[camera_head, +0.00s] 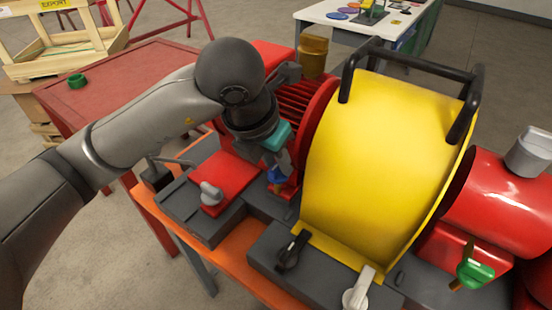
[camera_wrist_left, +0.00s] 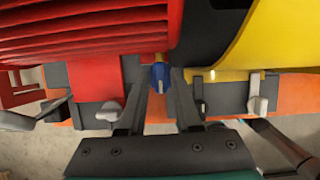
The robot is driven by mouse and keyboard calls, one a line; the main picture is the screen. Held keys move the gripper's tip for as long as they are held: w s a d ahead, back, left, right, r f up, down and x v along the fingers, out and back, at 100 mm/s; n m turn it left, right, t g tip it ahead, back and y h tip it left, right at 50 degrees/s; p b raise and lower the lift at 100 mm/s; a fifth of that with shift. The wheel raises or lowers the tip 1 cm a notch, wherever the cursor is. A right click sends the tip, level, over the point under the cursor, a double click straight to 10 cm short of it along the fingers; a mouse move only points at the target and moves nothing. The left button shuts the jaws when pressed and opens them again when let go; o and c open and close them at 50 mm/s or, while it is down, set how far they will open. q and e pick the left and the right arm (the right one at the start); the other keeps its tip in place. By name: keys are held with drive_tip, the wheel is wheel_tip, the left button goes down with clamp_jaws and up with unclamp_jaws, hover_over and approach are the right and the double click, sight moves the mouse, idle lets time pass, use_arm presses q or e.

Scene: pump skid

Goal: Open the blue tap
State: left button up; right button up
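The blue tap (camera_head: 277,175) is a small blue knob low on the pump skid, between the red finned motor and the yellow guard. In the left wrist view the blue tap (camera_wrist_left: 159,76) shows between the two dark fingers of my left gripper (camera_wrist_left: 163,78). The fingers stand apart, one on each side of it, with a small gap visible on the right. I cannot tell if the left finger touches it. In the head view my left gripper (camera_head: 279,165) comes down over the tap from above and partly hides it. My right gripper is in neither view.
The yellow guard (camera_head: 375,160) with black rails stands close to the right. A grey lever (camera_head: 210,193) on a red block is at left; black (camera_head: 292,250) and white (camera_head: 358,288) levers are in front. A green tap (camera_head: 475,272) is at far right. Red motor fins (camera_head: 305,105) rise behind.

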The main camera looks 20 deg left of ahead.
use_arm(q)
drive_tip(key=shift+o, duration=1.1)
drive_tip(key=p+v, duration=0.3)
drive_tip(key=v, duration=1.2)
drive_tip(key=shift+s, duration=0.1)
